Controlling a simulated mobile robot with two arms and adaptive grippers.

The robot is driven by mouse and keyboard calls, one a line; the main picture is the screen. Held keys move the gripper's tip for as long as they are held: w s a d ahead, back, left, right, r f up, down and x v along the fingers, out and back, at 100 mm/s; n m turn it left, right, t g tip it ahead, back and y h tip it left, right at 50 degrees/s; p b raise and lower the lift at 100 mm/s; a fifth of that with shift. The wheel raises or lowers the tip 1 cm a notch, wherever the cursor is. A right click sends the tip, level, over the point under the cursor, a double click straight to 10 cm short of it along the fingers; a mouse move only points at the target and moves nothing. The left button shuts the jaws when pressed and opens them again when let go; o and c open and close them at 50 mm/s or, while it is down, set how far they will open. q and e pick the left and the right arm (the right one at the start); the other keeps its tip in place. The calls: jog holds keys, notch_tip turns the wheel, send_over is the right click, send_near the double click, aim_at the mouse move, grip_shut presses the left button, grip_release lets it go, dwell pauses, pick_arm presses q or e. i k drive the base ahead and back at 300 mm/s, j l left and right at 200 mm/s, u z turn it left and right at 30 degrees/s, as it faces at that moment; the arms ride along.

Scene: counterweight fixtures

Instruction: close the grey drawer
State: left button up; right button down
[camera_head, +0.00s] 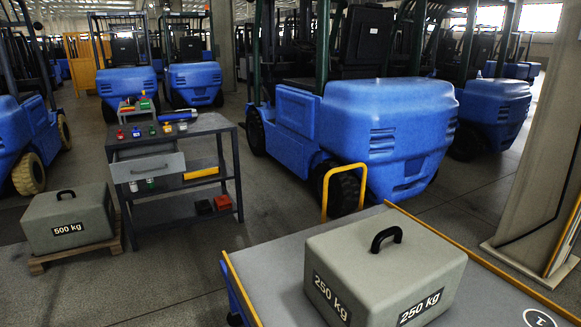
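The grey drawer (148,168) is under the top of a dark workbench (214,122) left of centre. Its light grey front, with a small handle, stands out from the bench, so it looks pulled open. How far it is out is hard to tell at this distance, and its inside is mostly hidden. Neither of my grippers is in view.
A 500 kg block (68,220) on a wooden pallet (76,254) stands left of the bench. A 250 kg block (385,270) sits on a grey cart (270,262) in front. Blue forklifts (386,125) stand behind. Some floor between bench and cart is clear.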

aim_at(159, 159)
jog(key=j+z, duration=0.15)
jog(key=z, duration=0.25)
jog(key=i+j+z, duration=0.1)
jog(key=z, duration=0.3)
jog(key=j+z, duration=0.2)
jog(key=z, duration=0.2)
jog(key=j+z, duration=0.45)
jog(key=j, duration=1.6)
jog(key=i+j, duration=0.1)
jog(key=j, duration=0.55)
jog(key=i+j+u, duration=0.1)
jog(key=j, duration=1.15)
jog(key=i, duration=0.05)
